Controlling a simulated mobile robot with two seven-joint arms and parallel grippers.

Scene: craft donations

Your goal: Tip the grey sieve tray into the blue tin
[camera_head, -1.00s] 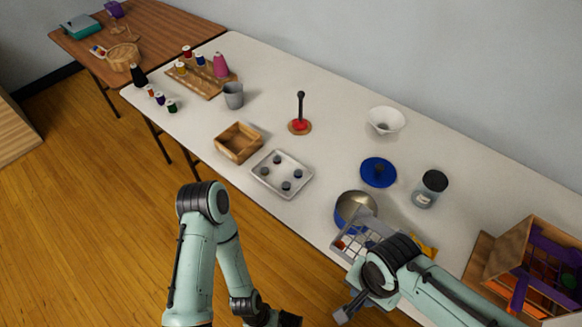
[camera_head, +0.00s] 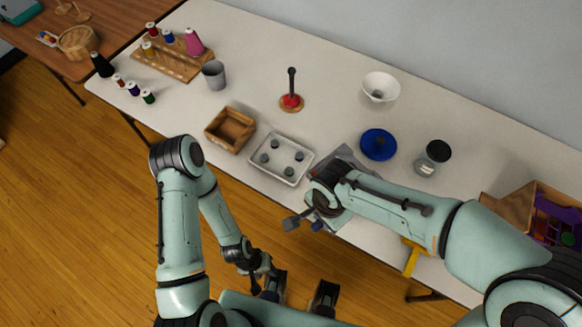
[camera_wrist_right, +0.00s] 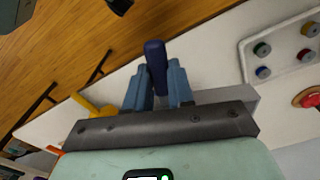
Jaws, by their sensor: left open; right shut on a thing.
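My right gripper (camera_wrist_right: 158,85) is shut on the dark blue handle (camera_wrist_right: 155,62) of the grey sieve tray. In the head view a plain grey piece of the sieve tray (camera_head: 346,154) shows behind my right wrist, seemingly tilted; its grid and any contents are hidden. My left gripper (camera_head: 298,290) is open and empty, low in front of the table.
A white tray (camera_head: 262,172) with several small spools, a wooden box (camera_head: 230,130) and a grey cup (camera_head: 214,75) stand to the left. A wooden crate (camera_head: 518,208) is at right.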

